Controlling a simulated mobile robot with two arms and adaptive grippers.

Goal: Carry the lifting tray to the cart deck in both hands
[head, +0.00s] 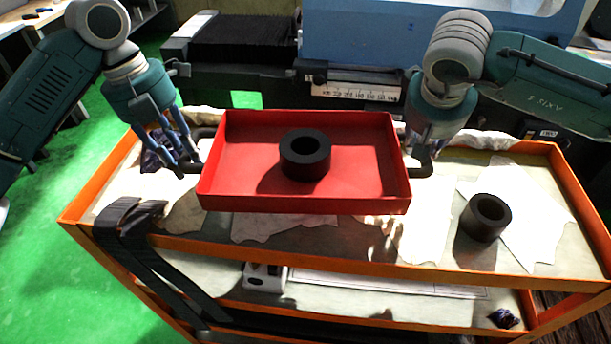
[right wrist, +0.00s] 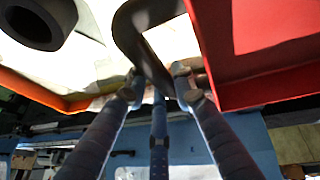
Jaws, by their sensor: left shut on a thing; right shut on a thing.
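The red lifting tray (head: 230,185) is over the orange cart's top deck (head: 140,195) in the head view, and looks level. A black ring (head: 306,155) sits in it. My left gripper (head: 180,162) is shut on the tray's left dark handle. My right gripper (head: 420,150) is at the right handle; its fingertips are mostly hidden in the head view. In the right wrist view, my right gripper (right wrist: 158,80) is shut on the dark curved handle (right wrist: 135,35) beside the red tray wall (right wrist: 250,92). I cannot tell whether the tray touches the deck.
A second black ring (head: 485,217) stands on the deck to the right of the tray. White sheets (head: 520,215) lie on the deck. A dark strap (head: 130,215) hangs over the front left rim. The grinder (head: 350,85) stands behind the cart. Green floor is at left.

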